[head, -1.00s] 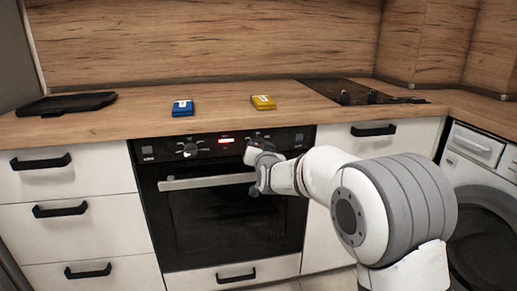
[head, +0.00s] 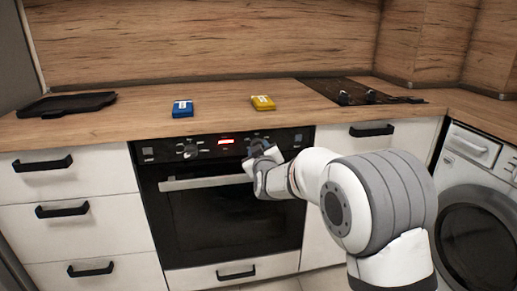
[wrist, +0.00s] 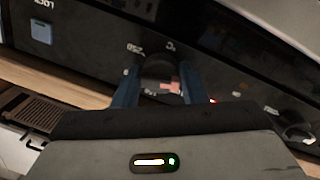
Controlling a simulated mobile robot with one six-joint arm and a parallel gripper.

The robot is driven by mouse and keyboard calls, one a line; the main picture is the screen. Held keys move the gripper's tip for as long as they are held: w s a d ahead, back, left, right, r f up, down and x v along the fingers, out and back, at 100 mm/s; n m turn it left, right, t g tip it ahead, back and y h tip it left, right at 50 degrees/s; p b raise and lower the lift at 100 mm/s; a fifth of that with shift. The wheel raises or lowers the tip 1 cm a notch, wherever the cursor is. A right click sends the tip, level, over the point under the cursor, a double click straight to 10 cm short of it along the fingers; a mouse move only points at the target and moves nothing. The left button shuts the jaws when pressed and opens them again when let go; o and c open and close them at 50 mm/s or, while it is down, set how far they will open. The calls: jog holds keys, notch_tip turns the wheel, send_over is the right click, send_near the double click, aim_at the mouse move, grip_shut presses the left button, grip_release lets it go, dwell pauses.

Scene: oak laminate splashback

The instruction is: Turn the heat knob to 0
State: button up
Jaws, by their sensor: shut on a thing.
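The oven's black control panel (head: 220,145) has a left knob (head: 190,151) and a right knob. My gripper (head: 257,147) is at the right knob, which is mostly hidden in the head view. In the wrist view, the heat knob (wrist: 161,75) sits between the two blue fingers of my gripper (wrist: 160,82), which are shut on it. Marks reading "250" and "°C" show beside this knob. A pinkish patch shows on its face. I cannot read its exact setting. The left knob also shows at the right edge of the wrist view (wrist: 297,127).
The oven door handle (head: 205,182) runs just below the panel. A blue box (head: 182,108) and a yellow box (head: 262,103) lie on the wooden worktop above. A black tray (head: 66,104) is at the left and a dark hob (head: 350,92) at the right.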

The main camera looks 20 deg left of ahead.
jog(key=shift+f+n, duration=0.1)
jog(key=shift+n, duration=0.5)
jog(key=o, duration=1)
jog(key=shift+s, duration=0.1)
jog(key=p+v, duration=0.1)
jog(key=v, duration=0.6)
jog(key=shift+s+d, duration=0.15)
jog(key=shift+s, duration=0.2)
jog(key=shift+p, duration=0.3)
